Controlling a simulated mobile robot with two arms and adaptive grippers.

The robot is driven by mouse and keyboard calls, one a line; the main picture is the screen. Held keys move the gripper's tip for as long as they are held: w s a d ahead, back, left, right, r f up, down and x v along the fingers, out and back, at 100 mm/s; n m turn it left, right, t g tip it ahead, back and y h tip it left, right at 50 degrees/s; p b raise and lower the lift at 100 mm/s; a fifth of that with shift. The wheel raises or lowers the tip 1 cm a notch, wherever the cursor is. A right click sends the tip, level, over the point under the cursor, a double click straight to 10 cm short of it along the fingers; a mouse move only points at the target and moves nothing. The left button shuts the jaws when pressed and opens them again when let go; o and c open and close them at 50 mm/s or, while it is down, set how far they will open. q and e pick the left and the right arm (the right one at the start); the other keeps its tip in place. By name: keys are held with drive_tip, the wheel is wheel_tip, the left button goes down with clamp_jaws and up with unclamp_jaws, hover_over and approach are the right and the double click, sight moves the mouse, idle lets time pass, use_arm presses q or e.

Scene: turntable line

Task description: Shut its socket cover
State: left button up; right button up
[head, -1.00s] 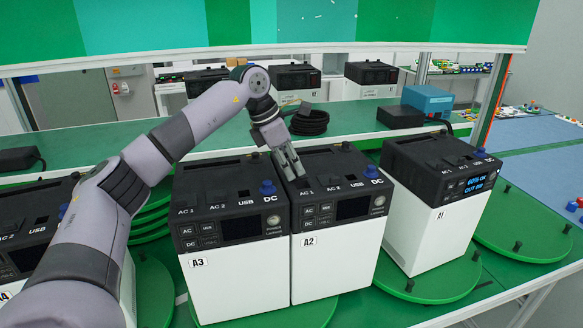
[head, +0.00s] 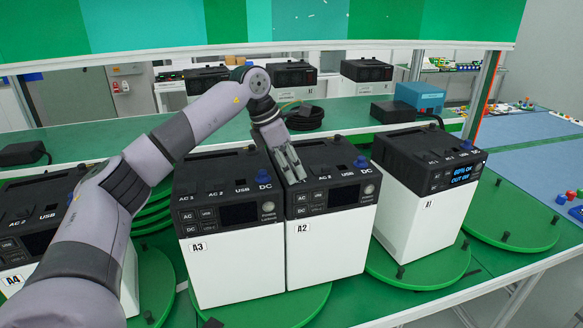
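Power unit A2 (head: 325,250) is a white box with a black top, standing beside the similar unit A3 (head: 236,268). A2's top carries AC and USB sockets and a blue DC knob (head: 360,163). My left gripper (head: 295,181) points down over the left front of A2's top, at the AC sockets. Its two fingers are close together and hold nothing visible. They hide part of the socket area, so I cannot tell whether a cover there is open, or whether the fingertips touch it. My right gripper is not in view.
Unit A4 (head: 14,288) is partly behind my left arm. A black cable coil (head: 304,119) and a blue box (head: 419,97) are on the bench behind.

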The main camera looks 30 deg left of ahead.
use_arm(q)
drive_tip(key=shift+a, duration=0.1)
drive_tip(key=v, duration=1.2)
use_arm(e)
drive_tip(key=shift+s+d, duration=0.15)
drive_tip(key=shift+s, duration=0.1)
